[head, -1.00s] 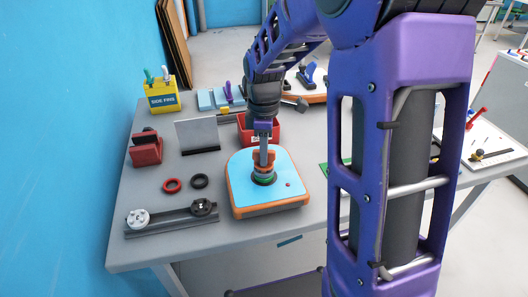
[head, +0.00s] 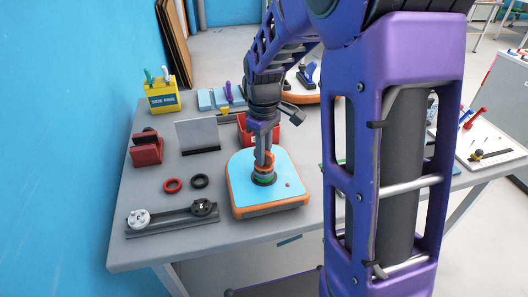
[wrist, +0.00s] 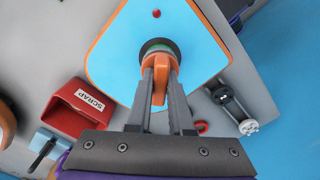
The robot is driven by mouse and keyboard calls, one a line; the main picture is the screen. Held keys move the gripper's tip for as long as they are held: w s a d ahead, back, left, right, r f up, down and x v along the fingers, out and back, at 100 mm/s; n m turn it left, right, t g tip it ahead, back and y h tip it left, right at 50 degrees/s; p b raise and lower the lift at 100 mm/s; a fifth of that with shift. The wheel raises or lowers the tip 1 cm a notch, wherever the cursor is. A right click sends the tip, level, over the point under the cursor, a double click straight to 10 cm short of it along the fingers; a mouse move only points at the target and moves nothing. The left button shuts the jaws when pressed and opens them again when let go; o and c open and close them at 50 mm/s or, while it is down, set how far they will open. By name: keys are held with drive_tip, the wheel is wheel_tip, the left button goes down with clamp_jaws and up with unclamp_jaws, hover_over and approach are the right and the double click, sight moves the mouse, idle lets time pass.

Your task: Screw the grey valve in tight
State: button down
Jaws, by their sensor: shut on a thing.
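The blue-topped inflatable board (head: 243,180) with an orange edge lies on the grey table. A dark round socket (wrist: 152,46) with a green ring (head: 264,176) is set in its top. My gripper (head: 263,156) points down over this socket, shut on an orange wrench-like piece (wrist: 160,78). The orange piece stands upright on the socket, between my fingers in the wrist view. A grey valve cannot be clearly made out in the socket; the orange piece and my fingers cover most of it. A white valve (head: 138,218) and a black valve (head: 204,208) sit on a dark rail.
A red ring (head: 172,185) and a black ring (head: 200,181) lie left of the board. A red scrap bin (wrist: 80,108) stands behind it. A grey upright plate (head: 197,135), a red holder (head: 146,149) and a yellow bin (head: 161,98) stand at the left and back.

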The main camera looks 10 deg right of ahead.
idle(0.3)
drive_tip(key=shift+m, duration=1.9)
drive_tip(key=m, duration=0.3)
drive_tip(key=shift+p, duration=0.4)
drive_tip(key=shift+m+p, duration=0.3)
drive_tip(key=shift+m, duration=1.6)
